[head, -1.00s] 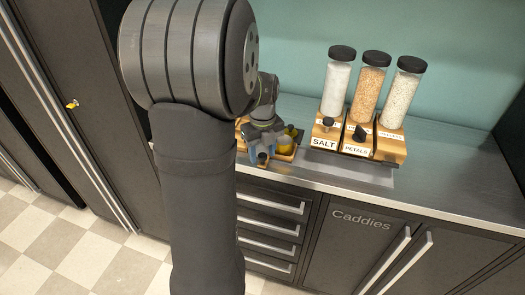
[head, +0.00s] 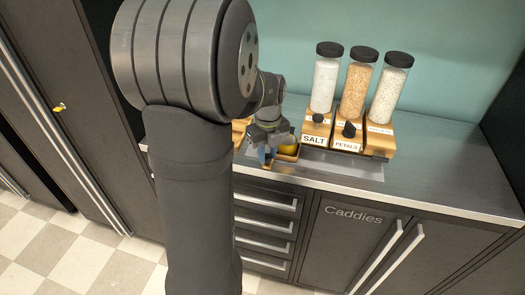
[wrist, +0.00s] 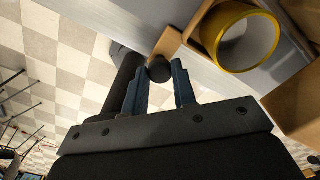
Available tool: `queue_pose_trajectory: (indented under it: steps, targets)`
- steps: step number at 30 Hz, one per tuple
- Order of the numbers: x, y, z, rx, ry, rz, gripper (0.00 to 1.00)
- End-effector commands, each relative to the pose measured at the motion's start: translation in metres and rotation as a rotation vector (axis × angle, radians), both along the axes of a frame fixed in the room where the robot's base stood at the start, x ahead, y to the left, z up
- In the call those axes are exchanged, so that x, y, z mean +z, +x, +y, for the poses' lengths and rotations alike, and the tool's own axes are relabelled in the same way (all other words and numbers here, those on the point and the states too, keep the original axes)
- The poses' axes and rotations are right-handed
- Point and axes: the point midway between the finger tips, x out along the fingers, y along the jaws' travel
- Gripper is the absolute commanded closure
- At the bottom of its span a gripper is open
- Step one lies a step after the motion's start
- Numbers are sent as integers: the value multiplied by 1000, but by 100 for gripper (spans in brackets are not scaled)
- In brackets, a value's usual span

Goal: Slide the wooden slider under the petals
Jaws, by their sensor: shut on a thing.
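The wooden slider (head: 288,154) sits on the counter left of the dispensers, partly hidden by my arm. It holds a yellow round cup (head: 288,143); in the wrist view the cup (wrist: 240,40) shows as an open yellow ring. My gripper (head: 267,156) is at the slider's front left; in the wrist view its blue fingers (wrist: 158,75) are shut around the slider's black knob (wrist: 159,69). The petals dispenser (head: 356,90) is the middle jar, tan-filled, with a PETALS label on its wooden base. The slider is left of the SALT dispenser (head: 325,85), apart from the petals.
A third jar (head: 389,95) stands right of the petals. A grey metal strip (head: 345,168) lies on the counter in front of the dispensers. Another wooden piece (head: 240,128) shows behind my arm. The counter (head: 440,170) is clear at right.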

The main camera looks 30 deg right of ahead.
Motion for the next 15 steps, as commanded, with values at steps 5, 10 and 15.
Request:
queue_pose_trajectory:
  steps: [5, 10, 15]
  targets:
    - [1, 0, 0, 1, 0, -1, 59]
    - [0, 1, 0, 1, 0, -1, 54]
    - [2, 1, 0, 1, 0, -1, 54]
